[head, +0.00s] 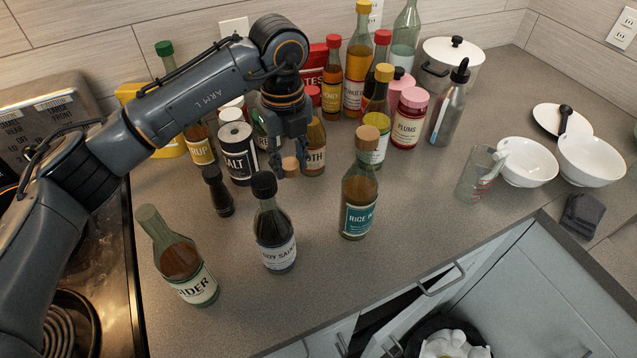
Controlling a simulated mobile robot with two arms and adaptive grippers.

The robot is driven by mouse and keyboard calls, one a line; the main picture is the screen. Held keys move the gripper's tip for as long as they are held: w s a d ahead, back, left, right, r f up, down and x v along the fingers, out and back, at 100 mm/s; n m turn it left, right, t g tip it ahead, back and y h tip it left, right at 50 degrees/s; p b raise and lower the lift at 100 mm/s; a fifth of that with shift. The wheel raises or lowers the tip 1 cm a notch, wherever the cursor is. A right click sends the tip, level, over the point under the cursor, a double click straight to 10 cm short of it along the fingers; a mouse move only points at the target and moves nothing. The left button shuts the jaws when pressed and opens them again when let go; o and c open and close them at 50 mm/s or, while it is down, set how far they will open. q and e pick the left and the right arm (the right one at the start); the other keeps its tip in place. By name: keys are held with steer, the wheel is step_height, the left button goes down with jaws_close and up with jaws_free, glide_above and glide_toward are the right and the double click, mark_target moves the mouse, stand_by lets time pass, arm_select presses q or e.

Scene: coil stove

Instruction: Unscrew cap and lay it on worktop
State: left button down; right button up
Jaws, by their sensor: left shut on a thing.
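My left gripper (289,164) points down among the bottles at the centre and is shut on a small tan cap (290,168). The cap shows between the fingertips, close behind the soy sauce bottle; I cannot tell whether it touches the worktop (330,295). The cider bottle (188,268) stands at the front left with its greenish neck bare of any cap. The soy sauce bottle (273,238) has a black cap, and the rice wine bottle (359,195) has a tan cap. My right gripper is out of view.
A salt tin (238,160), a dark pepper mill (218,190) and several sauce bottles crowd around the gripper. A glass jug (478,175) and white bowls (527,165) stand at right. The stove (110,220) is at left. The front centre worktop is clear.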

mark_target(294, 210)
arm_select(q)
step_height(294, 210, down, 2)
steer(key=shift+w+f+b, duration=0.1)
steer(key=shift+b, duration=0.45)
step_height(294, 210, down, 10)
steer(key=p, duration=0.2)
steer(key=shift+p, duration=0.35)
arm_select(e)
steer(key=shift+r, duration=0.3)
arm_select(q)
steer(key=shift+f+b, duration=0.2)
steer(key=shift+b, duration=0.1)
steer(key=c, duration=1)
jaws_free()
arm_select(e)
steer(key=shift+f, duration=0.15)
arm_select(q)
steer(key=shift+o, duration=0.2)
steer(key=shift+r, duration=0.1)
